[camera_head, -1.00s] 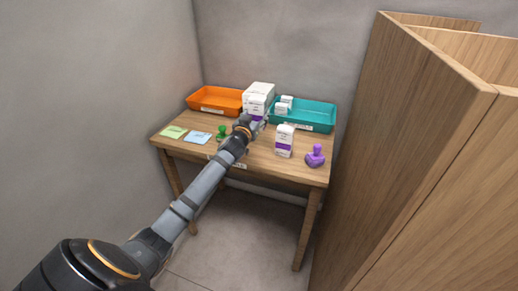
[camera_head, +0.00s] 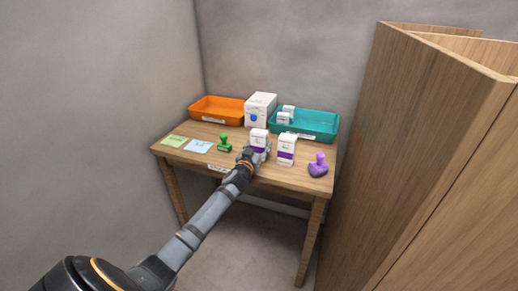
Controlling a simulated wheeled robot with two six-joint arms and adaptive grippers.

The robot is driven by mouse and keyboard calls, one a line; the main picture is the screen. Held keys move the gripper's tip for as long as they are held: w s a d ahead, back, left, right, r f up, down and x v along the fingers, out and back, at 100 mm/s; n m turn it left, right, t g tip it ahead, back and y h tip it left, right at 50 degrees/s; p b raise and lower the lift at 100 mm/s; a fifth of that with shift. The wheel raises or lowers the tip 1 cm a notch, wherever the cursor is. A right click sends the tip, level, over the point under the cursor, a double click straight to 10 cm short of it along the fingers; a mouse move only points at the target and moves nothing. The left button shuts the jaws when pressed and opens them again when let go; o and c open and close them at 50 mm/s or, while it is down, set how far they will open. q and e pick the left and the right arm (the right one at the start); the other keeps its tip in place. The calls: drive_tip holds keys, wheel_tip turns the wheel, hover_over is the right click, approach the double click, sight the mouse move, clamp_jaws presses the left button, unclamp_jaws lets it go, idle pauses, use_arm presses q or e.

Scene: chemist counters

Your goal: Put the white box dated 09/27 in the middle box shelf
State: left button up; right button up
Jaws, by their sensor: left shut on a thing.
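Two white boxes with purple bands are near the middle of the wooden table. My left gripper (camera_head: 258,155) is shut on the left white box (camera_head: 259,138), which is upright; I cannot tell if it touches the table. The other white box (camera_head: 287,148) stands just to its right. A larger white box (camera_head: 260,108) with a blue mark stands behind them. The dates are too small to read. No box shelf with a middle compartment can be made out. My right gripper is not in view.
An orange tray (camera_head: 207,115) and a teal tray (camera_head: 325,136) holding small white boxes are at the table's back. A green stamp (camera_head: 224,143), purple stamp (camera_head: 318,166), green note (camera_head: 174,141) and blue note (camera_head: 198,146) lie around. Wooden panels (camera_head: 425,130) stand at right.

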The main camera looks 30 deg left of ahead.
use_arm(q)
drive_tip(key=shift+r, duration=0.15)
drive_tip(key=shift+f+b, duration=0.25)
drive_tip(key=shift+b, duration=0.05)
drive_tip(key=o, duration=1.2)
drive_tip(key=shift+r, duration=0.1)
